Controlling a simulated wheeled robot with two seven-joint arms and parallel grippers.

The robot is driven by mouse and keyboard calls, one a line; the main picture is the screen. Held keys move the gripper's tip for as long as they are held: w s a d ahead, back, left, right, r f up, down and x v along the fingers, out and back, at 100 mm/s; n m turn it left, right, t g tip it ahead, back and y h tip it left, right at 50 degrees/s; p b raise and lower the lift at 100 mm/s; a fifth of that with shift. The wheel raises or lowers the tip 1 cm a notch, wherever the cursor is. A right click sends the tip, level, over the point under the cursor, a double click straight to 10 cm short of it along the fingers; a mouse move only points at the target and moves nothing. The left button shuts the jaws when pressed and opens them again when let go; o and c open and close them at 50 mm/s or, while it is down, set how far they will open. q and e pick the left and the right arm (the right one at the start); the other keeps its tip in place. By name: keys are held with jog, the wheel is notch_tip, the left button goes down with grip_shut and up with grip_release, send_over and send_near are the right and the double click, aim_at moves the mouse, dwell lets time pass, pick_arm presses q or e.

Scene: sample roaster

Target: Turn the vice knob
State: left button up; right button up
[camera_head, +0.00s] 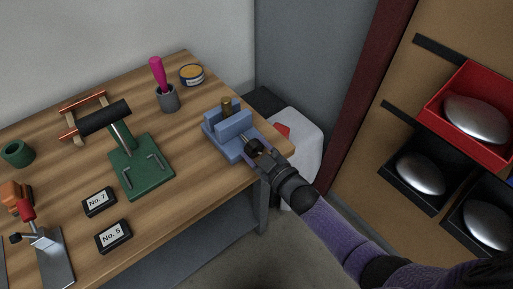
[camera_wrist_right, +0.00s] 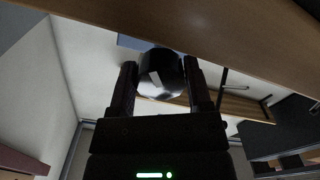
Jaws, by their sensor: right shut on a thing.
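The blue vice (camera_head: 226,131) stands near the right edge of the wooden table, with a small brass-coloured cylinder (camera_head: 227,105) at its back. My right gripper (camera_head: 257,149) reaches in from the lower right to the front of the vice. In the right wrist view, the fingers of my right gripper (camera_wrist_right: 162,88) are on both sides of a dark, shiny round knob (camera_wrist_right: 162,72) with a pale patch on it. The gripper is shut on this knob. In the head view the gripper partly hides the knob. My left gripper is in neither view.
On the wooden table (camera_head: 190,205) stand a green press (camera_head: 140,167), a grey cup (camera_head: 168,99) with a pink-handled tool, a round tin (camera_head: 191,75) and two number blocks. A white bin (camera_head: 302,135) stands beyond the table's right edge. Shelf trays (camera_head: 430,105) are at far right.

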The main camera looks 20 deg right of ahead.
jog(key=shift+m, duration=0.3)
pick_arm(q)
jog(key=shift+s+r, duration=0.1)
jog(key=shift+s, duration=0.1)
pick_arm(e)
jog(key=o, duration=1.3)
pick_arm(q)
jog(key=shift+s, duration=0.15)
